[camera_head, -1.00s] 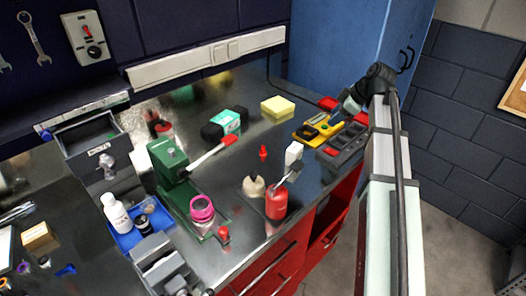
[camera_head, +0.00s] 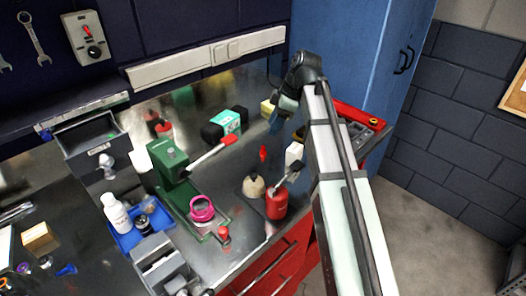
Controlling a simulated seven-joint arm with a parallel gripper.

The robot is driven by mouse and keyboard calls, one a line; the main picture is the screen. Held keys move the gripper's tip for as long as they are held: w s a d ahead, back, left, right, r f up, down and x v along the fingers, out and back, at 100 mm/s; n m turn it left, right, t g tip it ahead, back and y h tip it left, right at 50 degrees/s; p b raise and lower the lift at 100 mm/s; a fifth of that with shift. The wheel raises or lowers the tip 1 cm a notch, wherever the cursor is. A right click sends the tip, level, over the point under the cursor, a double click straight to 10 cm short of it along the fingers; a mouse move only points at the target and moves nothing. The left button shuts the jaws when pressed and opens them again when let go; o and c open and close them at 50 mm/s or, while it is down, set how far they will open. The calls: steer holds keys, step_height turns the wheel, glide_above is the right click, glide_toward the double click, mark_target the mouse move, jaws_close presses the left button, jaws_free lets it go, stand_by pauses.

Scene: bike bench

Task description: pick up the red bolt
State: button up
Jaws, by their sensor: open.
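A small red upright piece (camera_head: 263,153), which looks like the red bolt, stands on the dark bench top in the head view, left of a white block. It is too small to make out a thread. My gripper (camera_head: 275,120) hangs from the arm's bent wrist above the back of the bench, up and slightly right of the red piece in the picture. The gripper is open, and I see nothing in it. Its fingertips are small and dark, and its exact height above the bench cannot be told.
A red can (camera_head: 277,204) and a beige cone-topped thing (camera_head: 253,186) stand in front of the red piece. The white block (camera_head: 294,153) is close on its right. A teal-and-black roll (camera_head: 229,122) and green press (camera_head: 167,160) are left. A yellow block (camera_head: 267,108) is partly hidden behind my gripper.

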mark_target(263, 146)
steer(key=shift+x, duration=4.65)
steer(key=shift+w+d, duration=0.15)
jaws_close()
